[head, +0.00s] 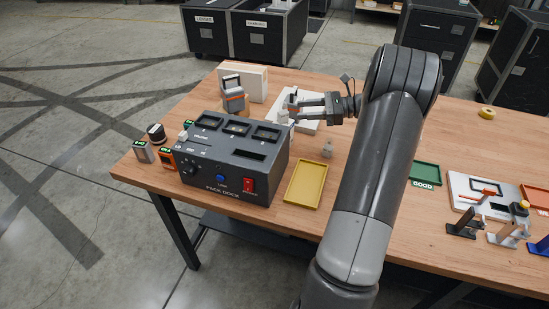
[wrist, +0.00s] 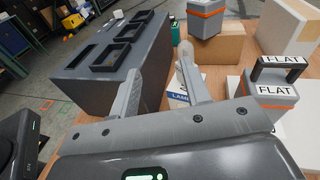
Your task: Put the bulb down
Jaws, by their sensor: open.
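My gripper (head: 299,108) is open behind the dark pack dock (head: 225,165), over the far part of the table. In the wrist view its two fingers (wrist: 158,68) stand apart with a gap between them. A pale, rounded piece (wrist: 186,50) shows at the right fingertip; it may be the bulb, but I cannot tell it from the finger. Below it is a small white and blue box marked LAMP (wrist: 178,96). In the head view a small whitish thing (head: 283,117) shows by the fingertips, at the dock's back edge.
A grey pack with an orange band (head: 234,103) stands behind the dock; another marked FLAT (wrist: 272,98) is right of my fingers. A green GOOD tray (head: 425,174) is farther right.

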